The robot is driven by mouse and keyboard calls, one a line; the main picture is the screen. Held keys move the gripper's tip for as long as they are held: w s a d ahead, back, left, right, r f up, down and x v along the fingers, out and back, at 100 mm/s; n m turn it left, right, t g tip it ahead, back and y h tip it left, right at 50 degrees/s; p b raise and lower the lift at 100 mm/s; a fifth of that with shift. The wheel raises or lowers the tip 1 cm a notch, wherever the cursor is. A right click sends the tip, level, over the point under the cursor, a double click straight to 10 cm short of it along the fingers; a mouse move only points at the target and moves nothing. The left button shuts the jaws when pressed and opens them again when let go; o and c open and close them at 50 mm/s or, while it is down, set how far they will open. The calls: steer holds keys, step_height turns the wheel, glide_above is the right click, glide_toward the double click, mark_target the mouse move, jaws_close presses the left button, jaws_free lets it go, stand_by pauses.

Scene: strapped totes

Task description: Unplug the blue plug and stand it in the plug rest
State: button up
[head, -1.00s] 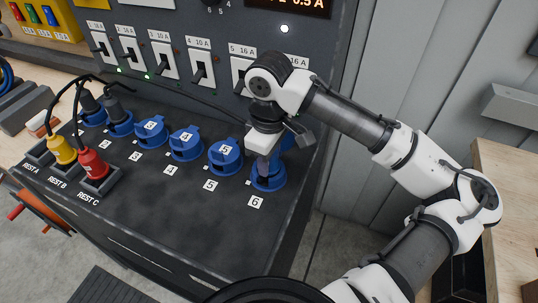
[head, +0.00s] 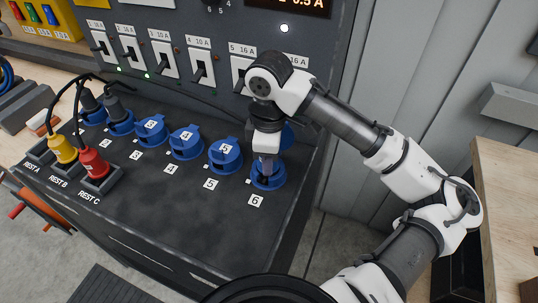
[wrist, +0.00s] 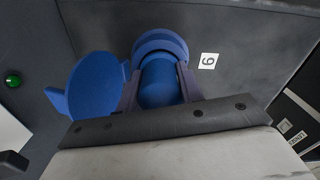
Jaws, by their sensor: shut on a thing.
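The blue plug (wrist: 160,82) sits in socket 6 (head: 268,180), whose blue rim also shows in the wrist view (wrist: 160,42). My gripper (wrist: 158,90) is shut on the plug, with one finger on each side of it. In the head view my gripper (head: 268,165) points down into the socket and hides most of the plug. The socket's blue lid (wrist: 95,92) stands open beside my gripper. The plug rests are at the panel's left end. A yellow plug (head: 63,150) stands in rest B and a red plug (head: 93,162) in rest C. Rest A (head: 40,150) looks empty.
Two dark plugs (head: 119,120) with cables stand in the far-left sockets. Breaker switches (head: 201,68) are on the upright face behind. The sloping panel front is clear.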

steer(key=shift+r, duration=0.2)
steer(key=shift+r+p, duration=2.15)
steer(key=shift+r, duration=0.1)
steer(key=shift+r, duration=0.3)
steer(key=shift+r, duration=0.75)
